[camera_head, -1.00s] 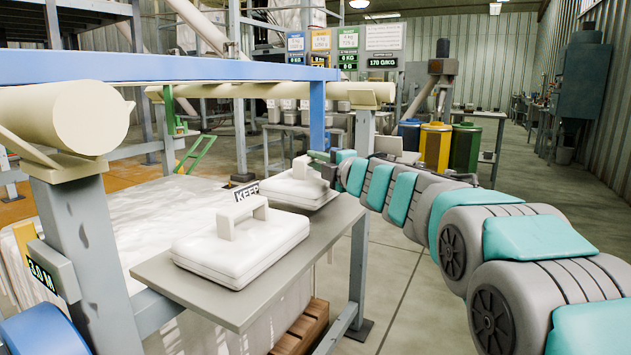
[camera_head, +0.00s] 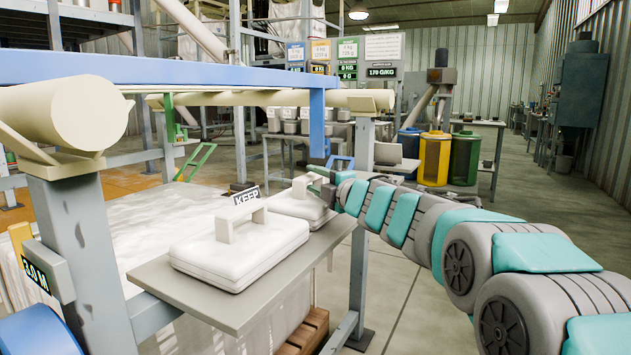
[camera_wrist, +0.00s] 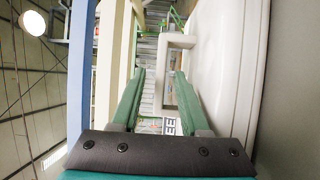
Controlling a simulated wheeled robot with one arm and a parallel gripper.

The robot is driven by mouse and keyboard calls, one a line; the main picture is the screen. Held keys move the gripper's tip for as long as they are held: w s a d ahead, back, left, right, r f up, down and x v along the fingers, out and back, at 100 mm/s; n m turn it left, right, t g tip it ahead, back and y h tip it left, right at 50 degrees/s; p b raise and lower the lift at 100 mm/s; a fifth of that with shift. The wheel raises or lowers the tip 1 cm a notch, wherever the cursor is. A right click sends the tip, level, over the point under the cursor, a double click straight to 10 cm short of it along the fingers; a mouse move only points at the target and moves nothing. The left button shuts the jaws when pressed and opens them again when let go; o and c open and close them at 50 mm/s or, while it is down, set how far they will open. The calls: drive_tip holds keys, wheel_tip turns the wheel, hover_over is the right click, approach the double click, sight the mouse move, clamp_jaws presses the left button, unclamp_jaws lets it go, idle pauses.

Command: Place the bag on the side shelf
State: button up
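Two white, flat, rounded bags with stiff loop handles are on the grey side shelf (camera_head: 190,297). The nearer bag (camera_head: 240,257) lies flat with its handle up. The farther bag (camera_head: 297,206) is at the shelf's far end, partly hidden behind the nearer one. My gripper (camera_head: 322,184) reaches in from the right at the farther bag's handle (camera_head: 301,186). In the wrist view, the green fingers (camera_wrist: 160,75) stand apart, with part of the pale handle (camera_wrist: 180,41) between and beyond their tips. The bag's white side (camera_wrist: 222,75) fills the right. Finger contact is unclear.
A blue beam (camera_head: 180,66) and cream rollers (camera_head: 65,112) run above and beside the shelf. A KEEP sign (camera_head: 246,195) stands behind the bags. A large white bulk bag (camera_head: 150,220) is to the left. Open floor (camera_head: 430,285) lies to the right.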

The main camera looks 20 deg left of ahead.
drive_tip(key=shift+r, duration=0.25)
drive_tip(key=shift+s+d+f, duration=0.1)
drive_tip(key=shift+d, duration=0.15)
drive_tip(key=b+v, duration=0.1)
drive_tip(key=v, duration=1)
drive_tip(key=shift+d, duration=0.2)
drive_tip(key=shift+s, duration=0.15)
